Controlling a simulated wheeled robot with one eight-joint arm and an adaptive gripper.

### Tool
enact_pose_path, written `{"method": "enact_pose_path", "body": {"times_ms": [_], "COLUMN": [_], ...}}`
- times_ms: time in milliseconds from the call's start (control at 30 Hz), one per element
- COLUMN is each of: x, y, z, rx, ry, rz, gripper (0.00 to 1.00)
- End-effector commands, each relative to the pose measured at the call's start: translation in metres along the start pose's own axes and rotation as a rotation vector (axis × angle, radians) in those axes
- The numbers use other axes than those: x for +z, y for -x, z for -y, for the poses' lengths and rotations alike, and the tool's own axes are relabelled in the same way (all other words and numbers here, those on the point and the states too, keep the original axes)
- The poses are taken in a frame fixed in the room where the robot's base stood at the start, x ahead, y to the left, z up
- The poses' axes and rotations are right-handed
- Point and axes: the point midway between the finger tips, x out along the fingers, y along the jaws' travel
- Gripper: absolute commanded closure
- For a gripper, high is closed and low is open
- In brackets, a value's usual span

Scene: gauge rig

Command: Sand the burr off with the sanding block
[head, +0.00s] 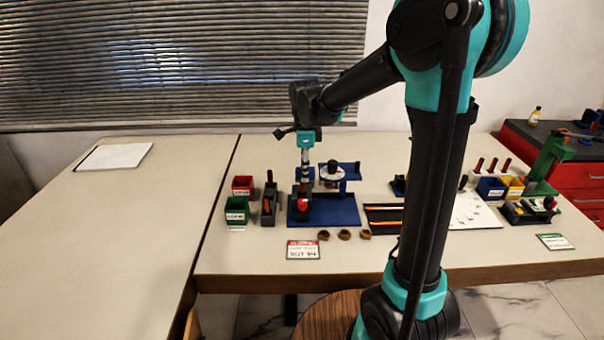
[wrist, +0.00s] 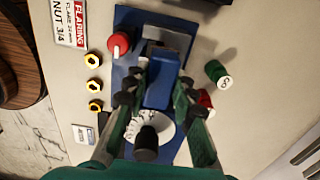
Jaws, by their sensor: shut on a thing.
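My gripper (head: 304,190) is at the left side of the blue rig base (head: 340,216), low over it. In the wrist view, my gripper (wrist: 159,88) has its two fingers closed on the sides of a blue block (wrist: 160,90), which looks like the sanding block. Below it on the rig is a dark grey fixture (wrist: 172,42). Whether the block touches the fixture cannot be told. A red knob (wrist: 118,44) sits beside the fixture and also shows in the head view (head: 302,204). The burr cannot be made out.
A white dial (head: 332,168) stands on the rig right of my gripper. Several nuts lie in front, one of them nearest the sign (head: 323,235). Red (head: 243,186) and green bins (head: 237,211) stand to the left. The left table (head: 100,230) is mostly clear.

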Motion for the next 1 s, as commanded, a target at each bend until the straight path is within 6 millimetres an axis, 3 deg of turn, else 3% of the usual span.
{"method": "enact_pose_path", "body": {"times_ms": [533, 1000], "x": [-0.019, -0.021], "y": [0.035, 0.038], "z": [0.000, 0.000], "rx": [0.000, 0.000], "ry": [0.001, 0.002], "rz": [0.002, 0.003], "gripper": [1.00, 1.00]}}
